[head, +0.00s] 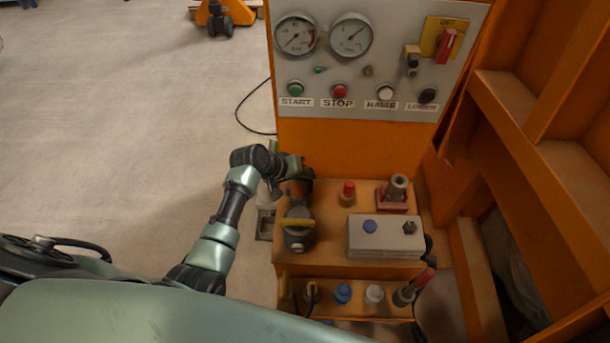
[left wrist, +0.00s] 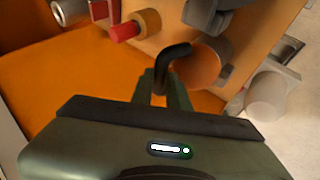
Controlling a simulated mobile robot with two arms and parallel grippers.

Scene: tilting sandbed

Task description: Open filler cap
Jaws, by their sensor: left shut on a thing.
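My left gripper (head: 300,170) reaches to the back left of the orange machine's lower deck. In the left wrist view its fingers (left wrist: 165,88) are shut on a black bent handle (left wrist: 172,58). Beside the handle is a rounded brown-orange part (left wrist: 203,68); I take this part with its handle for the filler cap, but no label shows. Whether the handle joins it, and whether it is open, I cannot tell. In the head view my gripper and wrist hide most of this spot. My right gripper is not in view.
A dark cylinder with a yellow handle (head: 298,222) stands just in front of my gripper. A red-topped fitting (head: 348,190), a red-based fitting (head: 393,195) and a grey box (head: 384,238) stand to the right. The gauge panel (head: 365,75) rises behind. Open floor lies left.

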